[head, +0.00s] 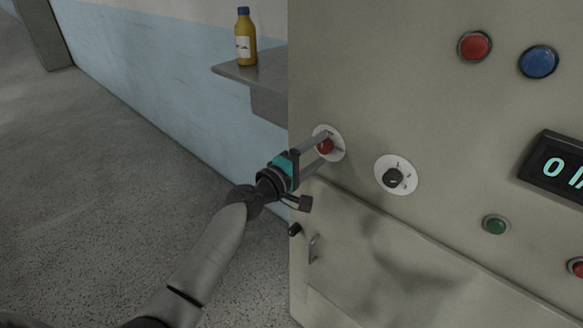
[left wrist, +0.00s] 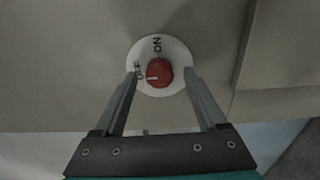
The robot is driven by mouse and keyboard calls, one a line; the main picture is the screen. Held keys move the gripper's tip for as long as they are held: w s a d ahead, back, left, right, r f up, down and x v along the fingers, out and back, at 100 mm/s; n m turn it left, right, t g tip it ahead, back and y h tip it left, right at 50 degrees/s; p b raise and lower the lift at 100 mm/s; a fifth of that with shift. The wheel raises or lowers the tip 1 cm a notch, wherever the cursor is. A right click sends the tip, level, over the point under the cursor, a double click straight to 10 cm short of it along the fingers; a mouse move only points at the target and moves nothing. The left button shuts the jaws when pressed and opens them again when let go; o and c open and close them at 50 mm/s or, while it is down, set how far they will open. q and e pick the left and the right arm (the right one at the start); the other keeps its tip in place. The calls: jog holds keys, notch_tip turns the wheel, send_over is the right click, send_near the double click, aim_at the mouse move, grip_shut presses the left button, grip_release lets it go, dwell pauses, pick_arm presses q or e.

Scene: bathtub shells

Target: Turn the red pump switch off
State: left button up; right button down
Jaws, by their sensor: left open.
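The red pump switch (head: 325,146) is a round knob on a white dial plate (left wrist: 174,52) on the beige machine panel. In the left wrist view the red knob (left wrist: 161,70) shows a white mark pointing left, close to the OFF label. The ON label stands at the top of the plate in that view. My left gripper (head: 322,152) is open, with its fingers (left wrist: 161,76) on either side of the knob. I cannot tell whether either finger touches it. My right gripper is not in view.
A black knob on a white dial (head: 396,176) sits just right of the red switch. Red (head: 475,46), blue (head: 538,62) and green (head: 496,224) buttons and a display (head: 560,170) are further right. A yellow bottle (head: 246,40) stands on a shelf (head: 238,72) at the left.

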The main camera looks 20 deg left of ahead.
pick_arm(q)
jog(key=b+v, duration=0.1)
jog(key=v, duration=1.3)
jog(key=shift+b, duration=0.3)
jog(key=shift+s+r, duration=0.1)
